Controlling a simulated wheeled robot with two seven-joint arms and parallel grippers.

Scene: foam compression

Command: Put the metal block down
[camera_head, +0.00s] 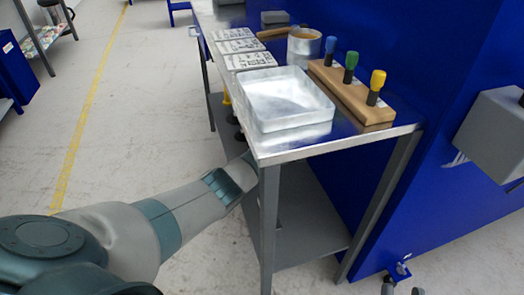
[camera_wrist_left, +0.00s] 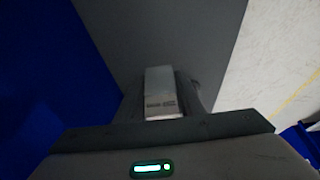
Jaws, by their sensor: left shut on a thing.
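The metal block (camera_wrist_left: 161,90) is a pale grey bar with small dark markings near its lower end in the left wrist view. My left gripper (camera_wrist_left: 165,105) is shut on it, and the block sticks out beyond the jaws over a dark grey surface (camera_wrist_left: 150,30). I cannot tell whether the block touches that surface. In the head view my left arm reaches under the table's near left edge, where the tabletop hides the left gripper and the block.
The metal table (camera_head: 283,155) has a lower grey shelf (camera_head: 310,225). On top stand a shallow metal tray (camera_head: 285,98), a wooden stand (camera_head: 355,97) with blue, green and yellow knobs, printed plates (camera_head: 243,46) and a round tin (camera_head: 303,47). A blue wall (camera_head: 440,60) stands at right.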

